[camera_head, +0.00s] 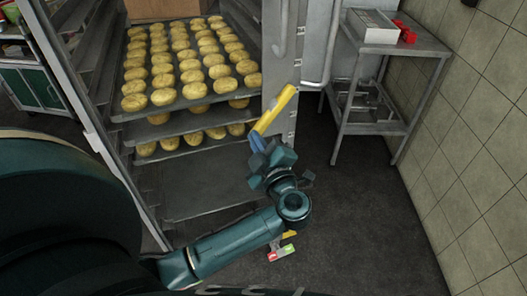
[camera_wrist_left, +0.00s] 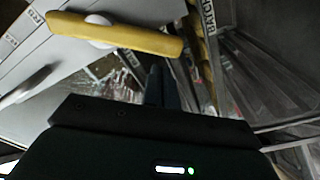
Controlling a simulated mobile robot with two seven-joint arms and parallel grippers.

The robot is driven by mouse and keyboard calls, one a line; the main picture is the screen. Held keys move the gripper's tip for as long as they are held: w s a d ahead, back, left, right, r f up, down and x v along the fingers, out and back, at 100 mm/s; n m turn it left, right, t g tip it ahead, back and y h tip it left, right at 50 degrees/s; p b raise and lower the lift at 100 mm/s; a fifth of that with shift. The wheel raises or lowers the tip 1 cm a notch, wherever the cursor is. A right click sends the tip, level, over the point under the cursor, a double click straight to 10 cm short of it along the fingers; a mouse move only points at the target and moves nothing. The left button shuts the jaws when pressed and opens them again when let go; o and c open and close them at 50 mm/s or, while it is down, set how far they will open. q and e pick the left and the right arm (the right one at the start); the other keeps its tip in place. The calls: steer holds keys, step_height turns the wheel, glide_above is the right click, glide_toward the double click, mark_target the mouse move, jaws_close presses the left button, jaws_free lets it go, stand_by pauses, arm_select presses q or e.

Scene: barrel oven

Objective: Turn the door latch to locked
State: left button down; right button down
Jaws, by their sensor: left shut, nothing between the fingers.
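The door latch shows as a yellow bar handle (camera_head: 275,110) next to the rack on the grey oven front, slanting from upper right to lower left. In the left wrist view the yellow handle (camera_wrist_left: 115,35) runs across the top, with a round pale hub behind it. My left gripper (camera_head: 258,143) is shut and empty at the lower end of the handle. Its dark fingers (camera_wrist_left: 156,88) point up toward the handle in the wrist view. I cannot tell whether they touch it. My right gripper is not in view.
A rack with trays of yellow buns (camera_head: 185,70) stands at the left. A metal table (camera_head: 420,45) with a box and red items stands at the right by the tiled wall (camera_head: 475,120). A small red and green marked piece (camera_head: 281,254) shows below my arm. Dark floor is clear at right.

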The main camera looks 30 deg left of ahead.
mark_target(249, 127)
arm_select(q)
steer(key=shift+x, duration=1.55)
steer(key=shift+w+d+f+n+b, duration=0.1)
steer(key=shift+d+f+n+b, duration=0.05)
steer(key=shift+f+n+b, duration=0.2)
steer(key=shift+w+d+f+n+b, duration=0.15)
steer(key=shift+f+n+b, duration=0.05)
steer(key=shift+f+n, duration=0.2)
steer(key=n, duration=0.1)
steer(key=w+d+f+n+b, duration=0.1)
steer(key=n, duration=0.1)
steer(key=shift+w+g, duration=0.2)
steer(key=shift+g, duration=0.1)
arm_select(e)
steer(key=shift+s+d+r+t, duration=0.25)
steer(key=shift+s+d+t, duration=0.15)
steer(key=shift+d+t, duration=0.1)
